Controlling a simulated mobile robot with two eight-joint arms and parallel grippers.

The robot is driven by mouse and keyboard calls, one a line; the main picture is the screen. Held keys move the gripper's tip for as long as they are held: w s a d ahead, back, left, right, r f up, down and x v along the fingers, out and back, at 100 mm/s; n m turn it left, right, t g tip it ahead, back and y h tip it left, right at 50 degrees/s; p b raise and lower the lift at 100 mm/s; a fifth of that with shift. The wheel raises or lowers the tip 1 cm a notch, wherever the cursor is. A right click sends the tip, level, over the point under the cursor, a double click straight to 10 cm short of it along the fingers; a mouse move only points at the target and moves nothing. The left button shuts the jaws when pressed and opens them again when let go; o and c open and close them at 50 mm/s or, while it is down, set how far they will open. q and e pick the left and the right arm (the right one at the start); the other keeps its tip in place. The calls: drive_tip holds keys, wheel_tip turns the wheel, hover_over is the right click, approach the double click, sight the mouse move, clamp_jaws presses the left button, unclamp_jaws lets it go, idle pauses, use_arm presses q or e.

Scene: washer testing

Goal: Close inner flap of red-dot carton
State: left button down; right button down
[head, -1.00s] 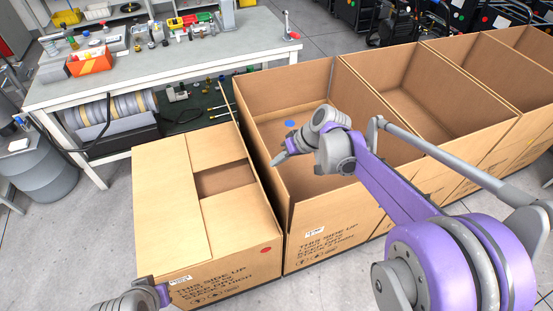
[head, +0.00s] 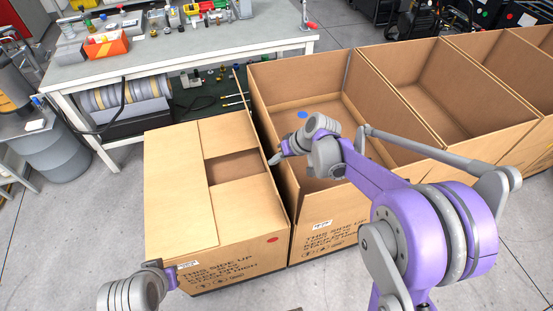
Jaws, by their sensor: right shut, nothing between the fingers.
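The red-dot carton (head: 170,190) stands at the left, its red dot (head: 273,240) on the front face. Its long left flap lies flat across the left part of the top. A far inner flap (head: 228,133) and a near inner flap (head: 245,203) lie about level, with a rectangular opening (head: 235,166) between them. My right gripper (head: 277,157) is shut and empty, above the border between this carton and the open one to its right. Whether it touches cardboard is unclear. Part of my left arm shows at lower left; its fingers are not visible.
A workbench (head: 200,60) with tools is behind, and a grey barrel (head: 50,145) at left. Floor at front left is clear.

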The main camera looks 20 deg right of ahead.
drive_tip(key=a+f+n+h+b, duration=0.1)
drive_tip(key=a+f+h+b, duration=0.3)
drive_tip(key=a+f, duration=0.2)
drive_tip(key=a+f+h+b, duration=0.4)
drive_tip(key=a+f, duration=0.2)
drive_tip(key=a, duration=0.3)
drive_tip(key=a+f+n+h+b, duration=0.1)
drive_tip(key=a+f+h+b, duration=0.3)
drive_tip(key=a+f, duration=0.2)
drive_tip(key=shift+s+a+f+n+t, duration=0.15)
drive_tip(key=shift+s+a, duration=0.05)
drive_tip(key=shift+a, duration=0.45)
drive_tip(key=shift+s+a+f+n+t, duration=0.15)
drive_tip(key=shift+s+a, duration=0.05)
drive_tip(key=shift+a, duration=0.4)
drive_tip(key=shift+a+f+b, duration=0.25)
drive_tip(key=shift+f+b, duration=0.4)
drive_tip(key=shift+f, duration=0.2)
drive_tip(key=shift+r, duration=0.15)
